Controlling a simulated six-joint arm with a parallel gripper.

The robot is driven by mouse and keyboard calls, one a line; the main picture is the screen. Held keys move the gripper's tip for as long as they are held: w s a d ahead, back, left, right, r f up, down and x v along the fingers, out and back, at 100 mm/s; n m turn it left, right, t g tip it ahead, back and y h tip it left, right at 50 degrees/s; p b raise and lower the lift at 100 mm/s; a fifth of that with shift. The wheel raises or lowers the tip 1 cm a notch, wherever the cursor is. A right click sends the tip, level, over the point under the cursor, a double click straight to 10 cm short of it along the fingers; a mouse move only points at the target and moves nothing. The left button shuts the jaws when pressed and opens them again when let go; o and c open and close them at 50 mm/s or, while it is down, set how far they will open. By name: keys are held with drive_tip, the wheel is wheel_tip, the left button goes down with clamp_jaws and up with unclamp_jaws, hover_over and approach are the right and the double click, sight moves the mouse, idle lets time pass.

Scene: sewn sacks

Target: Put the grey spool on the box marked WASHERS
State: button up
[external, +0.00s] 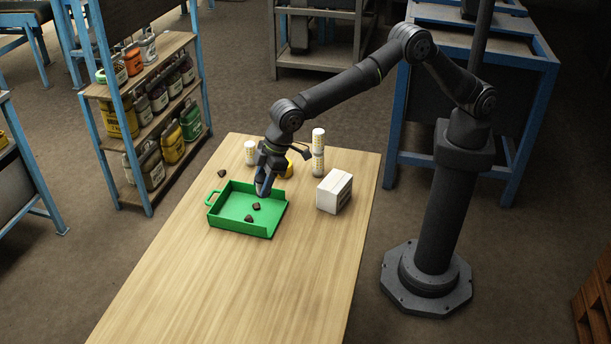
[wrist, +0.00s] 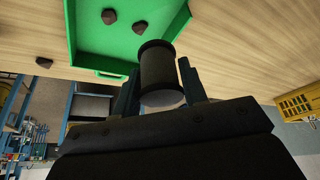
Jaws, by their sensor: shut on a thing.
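My gripper (external: 265,184) hangs over the back right part of the green tray, pointing down. In the wrist view my gripper (wrist: 160,88) is shut on the dark grey spool (wrist: 159,68), with one finger on each side of it. The spool's flanged end sticks out beyond the fingers. In the external view the spool is hard to tell apart from the dark fingers. A white box (external: 334,192) stands on the table to the right of the tray, apart from my gripper. Its top looks bare, and its marking is too small to read.
The green tray (external: 228,224) holds dark lumps (external: 249,218); another lump (external: 222,173) lies on the table. A yellow thing (external: 288,169), a stack of pale cylinders (external: 318,152) and a single pale cylinder (external: 250,152) stand behind. The table's front (external: 235,295) is clear.

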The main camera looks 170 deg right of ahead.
drive_tip(key=s+a+r, duration=0.3)
drive_tip(key=s+a, duration=0.2)
drive_tip(key=s, duration=0.4)
drive_tip(key=s+a+r, duration=0.2)
drive_tip(key=s+a, duration=0.3)
drive_tip(key=s, duration=0.3)
drive_tip(key=s+a+r, duration=0.3)
drive_tip(key=s+a, duration=0.2)
drive_tip(key=s, duration=0.4)
hover_over(330, 182)
drive_tip(key=s+a, duration=0.1)
drive_tip(key=f, duration=0.7)
drive_tip(key=shift+s+a+f, duration=0.1)
drive_tip(key=shift+a+f, duration=0.05)
drive_tip(key=shift+a, duration=0.05)
drive_tip(key=shift+m, duration=0.3)
drive_tip(key=shift+f, duration=2.05)
drive_tip(key=shift+f, duration=0.2)
drive_tip(key=o, duration=1)
drive_tip(key=shift+c, duration=0.2)
drive_tip(key=shift+r, duration=0.1)
